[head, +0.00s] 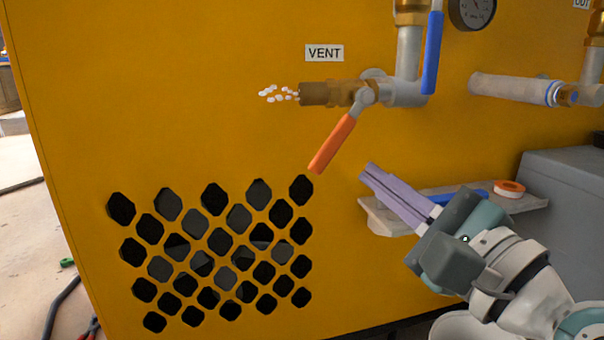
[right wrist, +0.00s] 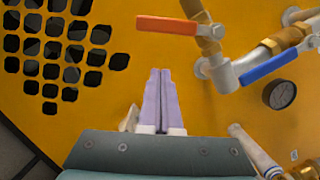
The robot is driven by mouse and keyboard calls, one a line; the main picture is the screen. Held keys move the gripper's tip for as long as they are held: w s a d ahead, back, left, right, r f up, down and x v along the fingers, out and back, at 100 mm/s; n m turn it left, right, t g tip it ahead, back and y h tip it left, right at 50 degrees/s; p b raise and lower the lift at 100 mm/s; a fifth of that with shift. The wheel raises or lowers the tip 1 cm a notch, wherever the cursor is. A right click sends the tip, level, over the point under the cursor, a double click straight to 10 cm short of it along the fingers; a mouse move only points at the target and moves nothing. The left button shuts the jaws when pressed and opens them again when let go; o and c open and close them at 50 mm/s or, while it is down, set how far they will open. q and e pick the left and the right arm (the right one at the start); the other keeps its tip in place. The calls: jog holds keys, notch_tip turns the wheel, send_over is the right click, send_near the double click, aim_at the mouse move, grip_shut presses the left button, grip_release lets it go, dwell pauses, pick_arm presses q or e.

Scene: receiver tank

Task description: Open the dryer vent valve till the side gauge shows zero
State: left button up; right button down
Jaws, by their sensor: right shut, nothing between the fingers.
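The vent valve (head: 350,94) is brass and sits under the VENT label (head: 324,53). Its orange handle (head: 332,145) slants down and left, and white puffs (head: 275,94) come out of its left end. In the right wrist view the orange handle (right wrist: 167,25) is at the top. My right gripper (head: 366,172) is shut and empty, below and right of the handle and apart from it. Its lilac fingers (right wrist: 160,75) lie together in the right wrist view. A round gauge (head: 472,12) is cut off at the top; it shows small in the right wrist view (right wrist: 279,94), reading too small to tell.
A blue handle (head: 433,52) hangs on the vertical pipe right of the vent valve. A small shelf (head: 385,217) holding an orange-topped roll (head: 510,188) is behind my right gripper. A grey box (head: 570,190) stands at the right. The panel's vent grille (head: 215,260) is lower left.

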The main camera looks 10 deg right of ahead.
aim_at(329, 156)
jog(key=a, duration=0.1)
jog(key=a+r, duration=0.1)
jog(key=a+r+p, duration=0.1)
jog(key=shift+s, duration=0.25)
jog(key=shift+a+m, duration=0.2)
jog(key=shift+m, duration=0.3)
jog(key=shift+a+r+m+t, duration=0.2)
jog(key=shift+m+t, duration=0.1)
jog(key=shift+m, duration=0.2)
jog(key=shift+a+r+m+h+b, duration=0.1)
jog(key=shift+a+m+h+b, duration=0.25)
jog(key=shift+m, duration=0.35)
jog(key=shift+a+r+m+t+h+b, duration=0.25)
jog(key=shift+a+m, duration=0.2)
jog(key=shift+m, duration=0.6)
jog(key=shift+a+r+m+t+h+b, duration=0.15)
jog(key=shift+a+r+m, duration=0.25)
jog(key=shift+m, duration=0.65)
jog(key=shift+f, duration=0.1)
